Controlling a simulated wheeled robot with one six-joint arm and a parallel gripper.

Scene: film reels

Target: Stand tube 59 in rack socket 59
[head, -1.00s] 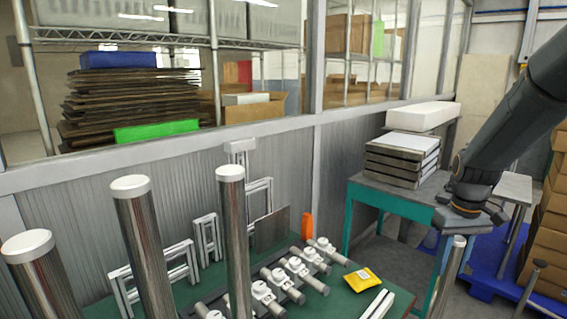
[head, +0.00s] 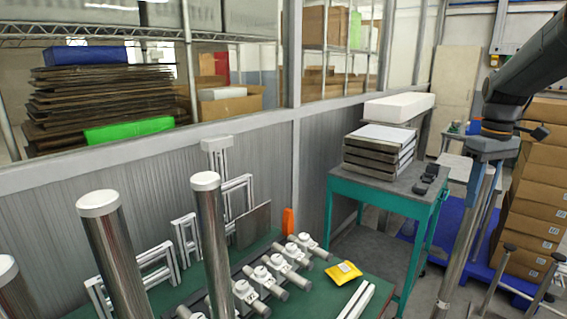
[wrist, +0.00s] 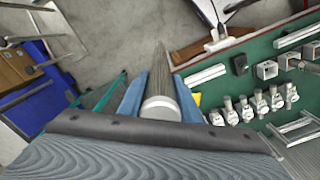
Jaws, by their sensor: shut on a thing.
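My gripper (head: 488,150) is at the right of the head view, shut on a long grey metal tube (head: 466,236). The tube hangs down from the gripper, slightly tilted in the picture, and its lower end is cut off by the frame. In the wrist view my gripper (wrist: 160,88) has its two blue fingers on either side of the tube (wrist: 159,72), whose pale end cap faces the camera. No number is readable on it. Several tall metal cylinders with white caps (head: 209,235) stand at the left. I cannot identify the rack or socket 59.
A green table (head: 318,292) carries a row of white clamp fittings (head: 262,275), a yellow packet (head: 343,273) and white bars. A teal-legged table (head: 345,178) holds stacked slabs (head: 379,150). Cardboard boxes (head: 535,190) and a blue pallet stand at the right. Grey floor lies between.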

